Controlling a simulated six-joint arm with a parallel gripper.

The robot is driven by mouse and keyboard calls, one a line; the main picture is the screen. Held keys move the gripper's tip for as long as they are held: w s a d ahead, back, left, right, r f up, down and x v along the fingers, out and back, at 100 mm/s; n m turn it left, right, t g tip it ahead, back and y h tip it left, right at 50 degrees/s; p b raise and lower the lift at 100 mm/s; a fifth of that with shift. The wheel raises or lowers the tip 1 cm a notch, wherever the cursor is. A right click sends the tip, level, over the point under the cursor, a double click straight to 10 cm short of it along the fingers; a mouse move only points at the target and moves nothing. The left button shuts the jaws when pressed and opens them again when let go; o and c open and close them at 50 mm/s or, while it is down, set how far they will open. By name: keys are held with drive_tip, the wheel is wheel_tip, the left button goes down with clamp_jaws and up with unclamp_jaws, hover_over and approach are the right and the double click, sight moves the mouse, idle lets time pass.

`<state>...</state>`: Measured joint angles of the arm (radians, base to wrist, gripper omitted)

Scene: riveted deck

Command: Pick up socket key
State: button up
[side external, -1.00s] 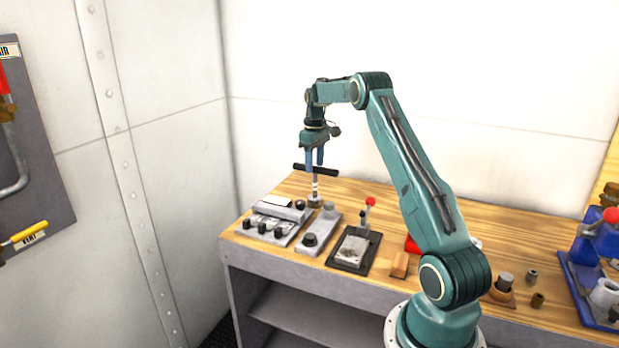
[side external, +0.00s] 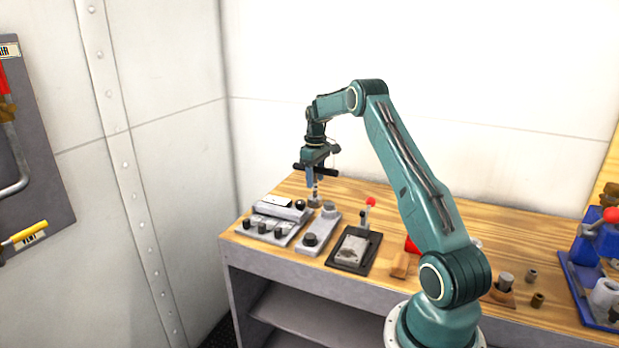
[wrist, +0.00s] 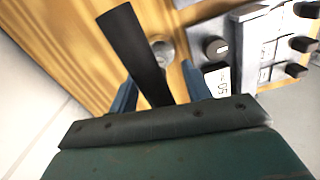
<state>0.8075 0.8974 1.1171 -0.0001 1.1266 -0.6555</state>
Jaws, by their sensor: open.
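The socket key has a black T-shaped crossbar and a pale banded shaft (side external: 316,191). It stands upright in a small round grey base (side external: 314,203) at the back left of the bench. My gripper (side external: 315,180) points down over it, with its blue fingers at the upper shaft, just below crossbar height. In the wrist view the black crossbar (wrist: 135,45) runs between the two open fingers of my gripper (wrist: 158,82), with the round base (wrist: 163,50) below. The shaft is hidden there by the crossbar. I cannot tell whether a finger touches the key.
A grey panel with several black knobs (side external: 270,226) lies left of the key. A grey block with a dark knob (side external: 312,240) stands in front. A red-knobbed lever (side external: 370,203) and a black-framed plate (side external: 348,252) are to the right. The wooden bench is bare behind them.

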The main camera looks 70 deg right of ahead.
drive_tip(key=shift+c, duration=0.4)
clamp_jaws()
drive_tip(key=shift+r, duration=0.15)
wheel_tip(320, 180, up, 20)
idle(0.9)
idle(0.4)
